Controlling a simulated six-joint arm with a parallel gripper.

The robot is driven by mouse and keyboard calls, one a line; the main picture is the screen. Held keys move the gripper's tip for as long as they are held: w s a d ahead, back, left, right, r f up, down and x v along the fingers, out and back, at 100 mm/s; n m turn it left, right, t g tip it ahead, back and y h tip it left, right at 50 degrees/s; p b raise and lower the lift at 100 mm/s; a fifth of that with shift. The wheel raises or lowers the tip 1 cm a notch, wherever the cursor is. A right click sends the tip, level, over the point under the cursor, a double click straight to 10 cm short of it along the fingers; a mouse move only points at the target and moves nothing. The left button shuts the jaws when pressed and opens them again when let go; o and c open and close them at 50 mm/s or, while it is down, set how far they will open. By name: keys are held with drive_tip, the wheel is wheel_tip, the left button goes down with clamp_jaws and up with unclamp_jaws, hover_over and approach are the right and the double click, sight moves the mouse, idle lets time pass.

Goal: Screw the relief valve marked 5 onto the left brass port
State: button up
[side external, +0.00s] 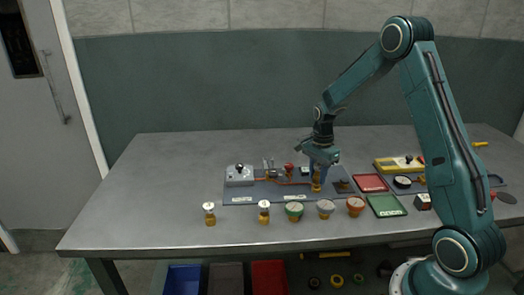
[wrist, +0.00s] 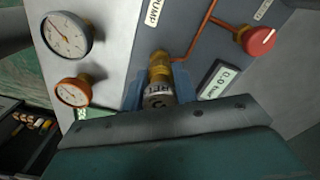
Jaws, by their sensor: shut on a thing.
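My gripper (side external: 320,172) points down over the front of the grey-blue panel. In the wrist view, its blue fingers (wrist: 157,92) are shut around a relief valve (wrist: 158,97) with a silver, lettered band; its number is not clearly legible. The valve is in line with a brass port (wrist: 160,66) on the panel, where a copper pipe ends. They look touching or very close; I cannot tell whether the threads are engaged. The brass also shows below my fingers in the side view (side external: 316,185). A second brass port is not clearly visible.
Two white-capped brass fittings (side external: 209,213) (side external: 264,211) and several gauges (side external: 294,210) stand along the front. A pump box (side external: 240,176) and red knob (wrist: 261,40) are on the panel. Red (side external: 370,183) and green (side external: 386,206) trays lie right. The table's left is clear.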

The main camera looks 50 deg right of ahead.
drive_tip(key=shift+f, duration=0.35)
drive_tip(key=shift+m, duration=0.3)
drive_tip(key=shift+m, duration=3.2)
drive_tip(key=shift+f, duration=0.1)
